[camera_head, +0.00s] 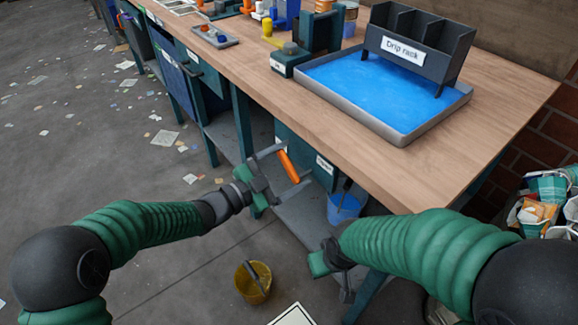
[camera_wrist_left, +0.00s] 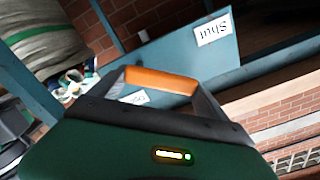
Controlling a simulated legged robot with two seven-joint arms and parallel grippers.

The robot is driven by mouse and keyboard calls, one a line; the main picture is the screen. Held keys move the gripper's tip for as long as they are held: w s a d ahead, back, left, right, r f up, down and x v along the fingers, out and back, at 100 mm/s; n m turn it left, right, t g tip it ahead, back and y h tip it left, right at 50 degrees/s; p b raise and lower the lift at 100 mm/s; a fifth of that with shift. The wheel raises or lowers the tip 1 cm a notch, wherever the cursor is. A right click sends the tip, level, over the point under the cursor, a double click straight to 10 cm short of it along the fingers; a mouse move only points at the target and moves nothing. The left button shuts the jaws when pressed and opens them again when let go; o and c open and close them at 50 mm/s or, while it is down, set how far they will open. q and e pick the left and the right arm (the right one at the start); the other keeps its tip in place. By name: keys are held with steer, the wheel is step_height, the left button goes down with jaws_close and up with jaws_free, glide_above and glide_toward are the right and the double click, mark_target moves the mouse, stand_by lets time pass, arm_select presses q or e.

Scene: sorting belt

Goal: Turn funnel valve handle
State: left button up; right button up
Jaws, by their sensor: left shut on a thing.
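An orange handle (camera_head: 288,166) shows beside the workbench's front, below the tabletop. My left gripper (camera_head: 283,169) has its two grey fingers at the ends of this handle and is shut on it. In the left wrist view the orange handle (camera_wrist_left: 162,80) lies across between the fingertips, in front of a teal panel (camera_wrist_left: 190,55). No funnel can be made out, and what the handle is fixed to is hidden. My right gripper (camera_head: 335,272) hangs low near the front of the bench, with no thing seen in it; its fingers are partly hidden.
The wooden workbench (camera_head: 330,120) carries a blue tray (camera_head: 405,132) with a black drip rack (camera_head: 418,45). A blue bucket (camera_head: 345,207) stands under the bench. A yellow bucket (camera_head: 253,282) stands on the floor. Scraps litter the floor at left; filled bags (camera_head: 550,205) are at right.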

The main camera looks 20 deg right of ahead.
arm_select(q)
steer(key=shift+f, duration=0.1)
steer(key=o, duration=1.8)
steer(key=shift+c, duration=0.2)
steer(key=shift+o, duration=0.8)
steer(key=shift+a, duration=0.1)
steer(key=p+v, duration=0.5)
steer(key=v, duration=1.1)
steer(key=shift+a+p, duration=0.3)
steer(key=shift+p, duration=0.05)
